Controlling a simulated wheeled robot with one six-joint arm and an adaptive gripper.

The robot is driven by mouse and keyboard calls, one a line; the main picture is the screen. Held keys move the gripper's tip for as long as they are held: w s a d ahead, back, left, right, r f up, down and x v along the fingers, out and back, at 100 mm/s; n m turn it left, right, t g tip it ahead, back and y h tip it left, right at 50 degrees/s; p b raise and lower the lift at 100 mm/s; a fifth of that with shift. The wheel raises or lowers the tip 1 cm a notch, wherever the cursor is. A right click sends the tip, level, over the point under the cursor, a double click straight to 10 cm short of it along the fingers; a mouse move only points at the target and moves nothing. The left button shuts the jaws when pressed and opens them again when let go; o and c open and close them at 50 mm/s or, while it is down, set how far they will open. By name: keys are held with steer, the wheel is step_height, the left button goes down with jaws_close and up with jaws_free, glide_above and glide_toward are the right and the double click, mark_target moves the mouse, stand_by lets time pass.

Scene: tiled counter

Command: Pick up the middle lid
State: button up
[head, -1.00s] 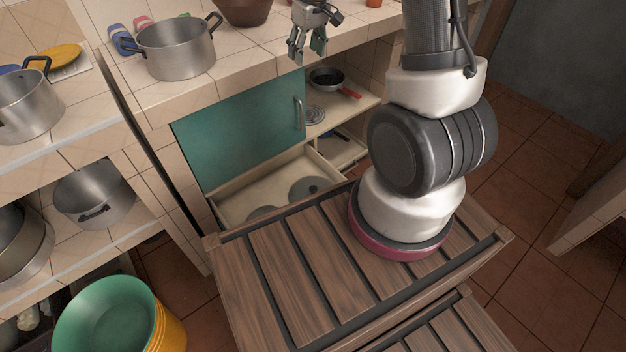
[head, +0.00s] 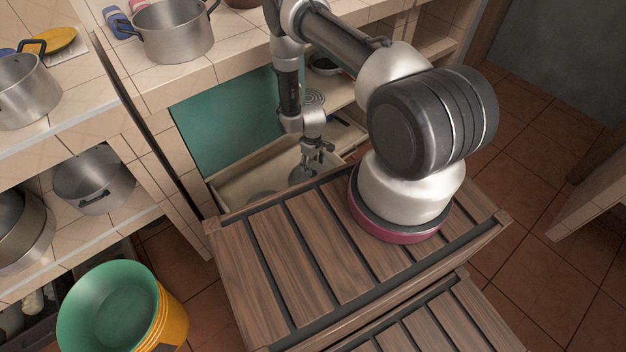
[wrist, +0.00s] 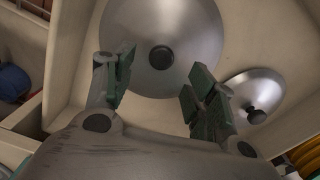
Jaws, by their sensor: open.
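A large round metal lid (wrist: 150,20) with a dark knob (wrist: 161,57) lies in the open drawer. In the wrist view my gripper (wrist: 161,84) is open and empty, its two fingers on either side of this lid's near part, with the knob a little beyond the tips. A smaller lid (wrist: 268,88) with a dark knob lies to the right. In the head view my gripper (head: 314,160) hangs over the drawer, partly hiding the larger lid (head: 296,178). The other lid (head: 262,196) is to its left. I cannot make out a third lid.
A blue item (wrist: 12,82) lies in a compartment beside the drawer. A pot (head: 175,32) stands on the counter above. Stacked buckets (head: 110,310) stand at lower left.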

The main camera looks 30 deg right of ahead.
step_height(320, 180, down, 6)
steer(key=shift+s+f, duration=0.15)
steer(key=c, duration=1.2)
